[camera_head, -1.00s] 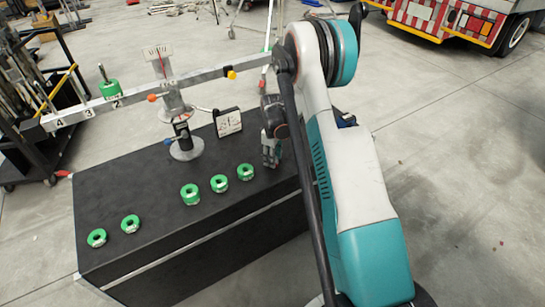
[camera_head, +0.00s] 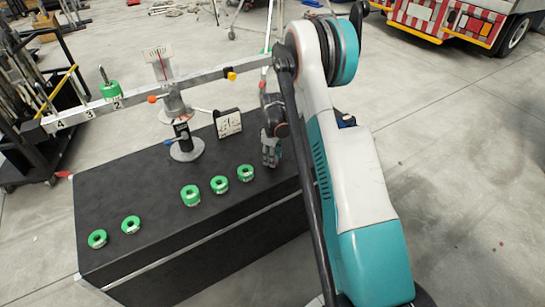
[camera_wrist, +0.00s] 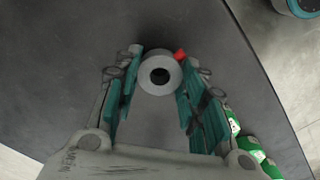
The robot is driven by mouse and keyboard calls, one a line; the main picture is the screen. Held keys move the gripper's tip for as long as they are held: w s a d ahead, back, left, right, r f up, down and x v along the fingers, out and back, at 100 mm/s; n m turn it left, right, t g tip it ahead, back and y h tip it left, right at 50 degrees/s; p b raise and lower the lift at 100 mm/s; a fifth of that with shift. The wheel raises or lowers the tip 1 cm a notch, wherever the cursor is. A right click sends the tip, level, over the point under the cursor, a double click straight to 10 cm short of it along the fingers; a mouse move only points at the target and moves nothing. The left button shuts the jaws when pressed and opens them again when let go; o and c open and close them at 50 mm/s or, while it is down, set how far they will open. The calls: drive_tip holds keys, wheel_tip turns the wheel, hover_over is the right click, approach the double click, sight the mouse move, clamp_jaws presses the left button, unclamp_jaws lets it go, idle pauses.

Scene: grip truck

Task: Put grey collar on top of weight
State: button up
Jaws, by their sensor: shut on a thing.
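My gripper (camera_head: 271,156) hangs over the right end of the black table. In the wrist view my gripper (camera_wrist: 162,66) is shut on the grey collar (camera_wrist: 146,82), a round ring with a dark hole, held between its teal fingers. The collar cannot be made out in the head view. A green weight (camera_head: 110,90) sits on the balance beam (camera_head: 190,80) near the mark 2, with a metal peg standing up from it. The beam's weight is far to the left of my gripper.
Several loose green weights stand on the black table (camera_head: 150,190); the nearest (camera_head: 245,173) is just left of my gripper. The beam's stand (camera_head: 187,150) and a small white-faced box (camera_head: 228,123) stand behind them. A small red thing (camera_wrist: 180,55) shows by the collar.

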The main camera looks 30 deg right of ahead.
drive_tip(key=shift+r+p, duration=0.35)
drive_tip(key=shift+r, duration=0.5)
drive_tip(key=shift+r+p, duration=1.15)
drive_tip(key=shift+r, duration=1.35)
drive_tip(key=shift+r, duration=0.1)
wheel_tip(320, 180, up, 7)
drive_tip(key=p, duration=0.3)
drive_tip(key=shift+r+p, duration=0.15)
drive_tip(key=shift+p, duration=0.15)
